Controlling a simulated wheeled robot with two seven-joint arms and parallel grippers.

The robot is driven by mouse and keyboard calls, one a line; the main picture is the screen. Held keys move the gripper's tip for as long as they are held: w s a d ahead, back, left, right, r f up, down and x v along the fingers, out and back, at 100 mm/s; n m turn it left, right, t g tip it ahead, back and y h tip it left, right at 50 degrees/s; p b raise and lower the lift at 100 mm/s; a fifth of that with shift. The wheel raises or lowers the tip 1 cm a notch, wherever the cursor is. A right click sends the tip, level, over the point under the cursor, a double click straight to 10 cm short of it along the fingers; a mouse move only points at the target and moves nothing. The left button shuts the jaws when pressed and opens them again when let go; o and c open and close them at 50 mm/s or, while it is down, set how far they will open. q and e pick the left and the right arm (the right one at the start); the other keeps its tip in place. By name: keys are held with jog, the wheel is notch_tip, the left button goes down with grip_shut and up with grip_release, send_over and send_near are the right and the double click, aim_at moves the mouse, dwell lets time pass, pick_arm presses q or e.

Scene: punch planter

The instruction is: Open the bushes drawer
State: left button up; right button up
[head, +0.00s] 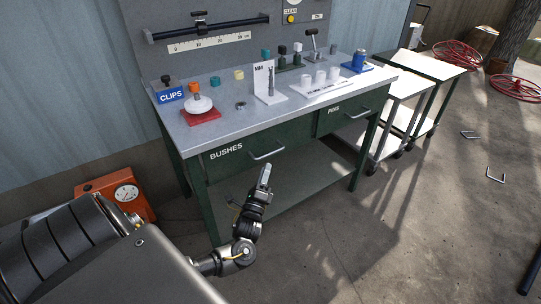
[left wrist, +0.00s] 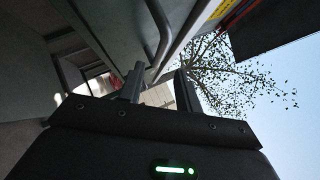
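The bushes drawer (head: 222,166) is the left drawer under the grey bench top, with a dark green front and white "BUSHES" lettering. It looks closed. Its pale bar handle (head: 268,155) is on the right part of the front. My left gripper (head: 265,175) is just below and in front of the handle in the head view. In the left wrist view its two fingers (left wrist: 160,88) stand apart, and a grey bar that looks like the handle (left wrist: 160,30) shows beyond and above the gap. I cannot tell whether they touch. My right gripper is not in view.
The pins drawer (head: 345,113) is to the right in the same bench. The bench top (head: 225,118) carries small caps, a white stand and a blue can. A lower shelf (head: 310,175) lies beneath. An orange gauge box (head: 118,193) is at left. The floor in front is clear.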

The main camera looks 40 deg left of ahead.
aim_at(270, 153)
pick_arm(q)
jog(key=x, duration=0.7)
jog(key=shift+w+a+r, duration=0.1)
jog(key=shift+w, duration=0.15)
grip_shut()
